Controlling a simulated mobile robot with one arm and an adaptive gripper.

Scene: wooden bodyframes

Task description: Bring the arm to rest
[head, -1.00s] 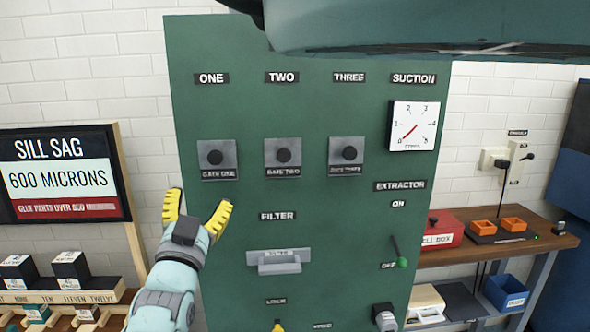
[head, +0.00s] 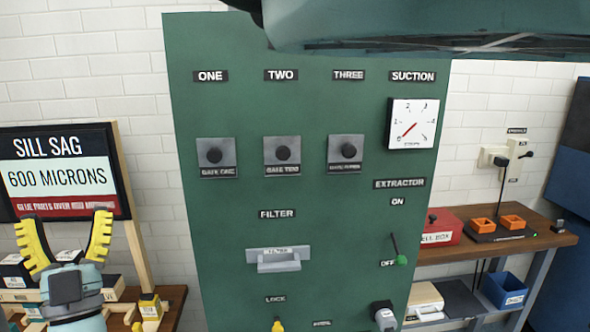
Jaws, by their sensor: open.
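My gripper (head: 66,240) is at the lower left in the head view, with its yellow fingers pointing up and spread apart. It is open, with nothing between the fingers. It is in front of the sill sag sign (head: 63,172) and the shelf of small blocks, left of the green panel (head: 340,210) and apart from it. Only the end of my arm shows; the rest is below the frame.
The panel bears three gate knobs (head: 282,153), a suction gauge (head: 413,123), a filter drawer (head: 279,259) and an extractor lever (head: 400,258) beside OFF. A wooden bench (head: 535,240) with a red box (head: 440,226) and orange trays (head: 483,224) stands at right.

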